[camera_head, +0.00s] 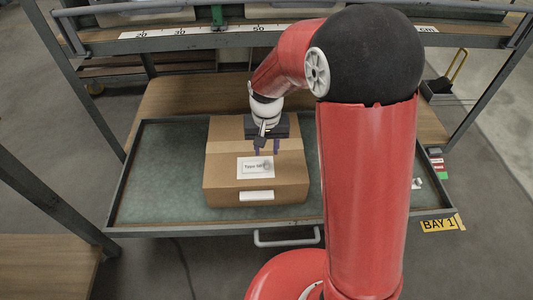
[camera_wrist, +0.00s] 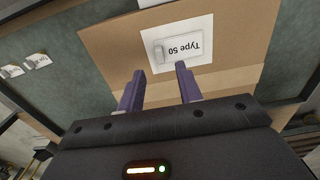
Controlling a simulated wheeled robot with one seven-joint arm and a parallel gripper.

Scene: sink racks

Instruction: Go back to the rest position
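My gripper (camera_head: 266,151) is above the top of a closed cardboard box in the head view. In the wrist view, the two purple fingers of my gripper (camera_wrist: 159,85) are apart with nothing between them. The cardboard box (camera_head: 222,180) sits on the green surface of a tray. A white label reading "Type 50" (camera_wrist: 192,45) lies on its top, and a small pale piece sits on the label. The box also shows in the wrist view (camera_wrist: 110,50). I cannot tell the exact height of the fingers above the box.
The pulled-out tray (camera_head: 160,190) has a raised rim and a front handle (camera_head: 286,240). A shelf beam with a number scale (camera_head: 190,32) crosses above it. Rack posts stand left and right. Small labelled items (camera_head: 437,163) lie at the tray's right. Bare tray is left of the box.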

